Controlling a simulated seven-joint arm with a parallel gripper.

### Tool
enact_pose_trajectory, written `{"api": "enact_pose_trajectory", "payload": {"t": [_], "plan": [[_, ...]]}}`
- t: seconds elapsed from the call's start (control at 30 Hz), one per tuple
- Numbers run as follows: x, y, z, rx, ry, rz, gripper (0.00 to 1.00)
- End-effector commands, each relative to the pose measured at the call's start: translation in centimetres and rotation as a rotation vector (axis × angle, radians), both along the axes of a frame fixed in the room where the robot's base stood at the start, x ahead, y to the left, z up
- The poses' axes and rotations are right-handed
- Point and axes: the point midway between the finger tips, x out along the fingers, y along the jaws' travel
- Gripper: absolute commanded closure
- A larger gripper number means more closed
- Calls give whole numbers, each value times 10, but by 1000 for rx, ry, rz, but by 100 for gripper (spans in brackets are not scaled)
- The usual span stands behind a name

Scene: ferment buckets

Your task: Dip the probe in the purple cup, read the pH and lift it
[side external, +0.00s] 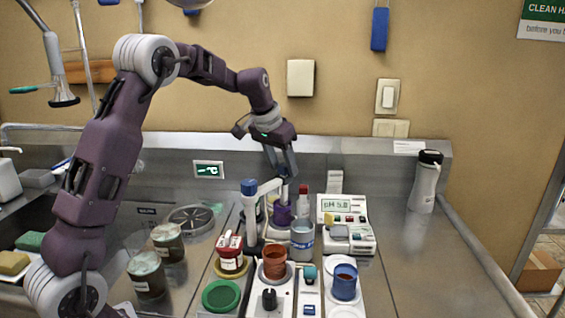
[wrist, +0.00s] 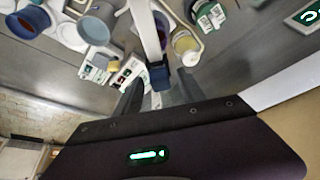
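My gripper (side external: 284,172) points down just above the probe. In the wrist view my fingers (wrist: 158,88) are apart, with a dark blue block (wrist: 158,77) between them and gaps beside it. The pH meter (side external: 345,221) display appears to read about 5.0.
The grey cup (side external: 302,240), a red-brown cup (side external: 274,262) and a blue cup (side external: 344,282) stand in front. A red-lidded jar (side external: 230,254) and a green lid (side external: 221,295) are at the left. A white bottle (side external: 425,182) stands back right; the right counter is clear.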

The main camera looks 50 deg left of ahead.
Motion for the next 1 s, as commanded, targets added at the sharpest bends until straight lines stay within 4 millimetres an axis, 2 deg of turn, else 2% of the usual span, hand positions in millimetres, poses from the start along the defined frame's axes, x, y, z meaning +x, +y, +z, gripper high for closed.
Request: {"api": "enact_pose_trajectory", "payload": {"t": [0.23,0.5,0.6,1.0], "plan": [[-2,0,7,1,-4,0,53],[-21,-3,55,1,-4,1,53],[-25,-4,64,1,-2,0,53],[-27,-4,66,0,-1,0,53]]}}
